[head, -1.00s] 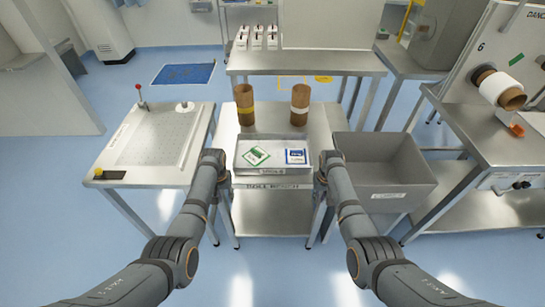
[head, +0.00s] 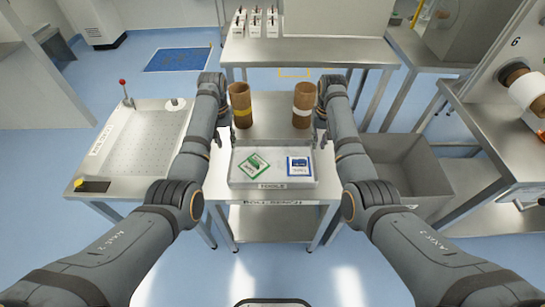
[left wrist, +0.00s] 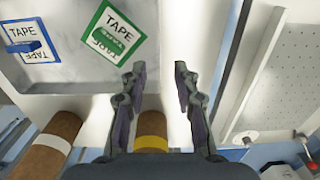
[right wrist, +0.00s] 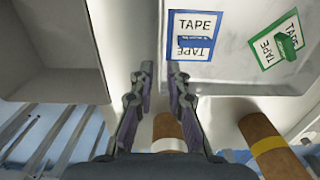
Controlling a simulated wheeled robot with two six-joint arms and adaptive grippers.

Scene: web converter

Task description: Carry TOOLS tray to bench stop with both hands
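The TOOLS tray (head: 234,169) is a shallow grey tray on the roll bench (head: 300,212). It holds a green-edged TAPE card (head: 253,167) and a blue-edged TAPE card (head: 299,166), which also show in both wrist views. My left gripper (head: 218,138) points down by the tray's back left corner; in the left wrist view its fingers (left wrist: 161,68) are apart, with the tray's side edge between them in the picture. My right gripper (head: 322,138) mirrors it at the back right corner, its fingers (right wrist: 159,68) apart with a narrower gap. I cannot tell whether either touches the tray. I cannot identify the bench stop.
Two brown rolls stand behind the tray, one with a yellow band (head: 241,106) and one with a white band (head: 303,106). A perforated table (head: 140,140) is left, a grey bin (head: 410,165) right. A higher steel table (head: 310,54) stands behind.

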